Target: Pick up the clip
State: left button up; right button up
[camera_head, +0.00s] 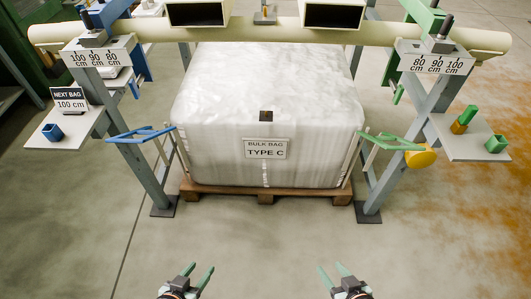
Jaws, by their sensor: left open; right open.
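A small green and orange piece (463,119) rests on the right shelf; it may be the clip, but it is too small to be sure. My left gripper (200,270) and my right gripper (331,267) are at the bottom of the head view. Both are open and empty, low in front of the bag and well apart from the shelf. The white bulk bag (265,95), labelled type C, stands on a wooden pallet (267,197).
A green cup (496,143) is on the right shelf (468,146); a yellow round part (421,158) sits below it. A blue cup (53,132) is on the left shelf. Blue (140,134) and green (388,142) hooked arms flank the bag. The front floor is clear.

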aim_at(459, 126)
jog(key=z, duration=1.45)
jog(key=i+j, duration=0.15)
jog(key=j, duration=0.2)
jog(key=i+j, duration=0.15)
jog(key=j, duration=0.2)
jog(key=i+j, duration=0.15)
jog(key=j, duration=0.2)
jog(key=i+j, duration=0.15)
jog(key=j, duration=0.15)
jog(key=i+j, duration=0.1)
jog(key=j, duration=0.25)
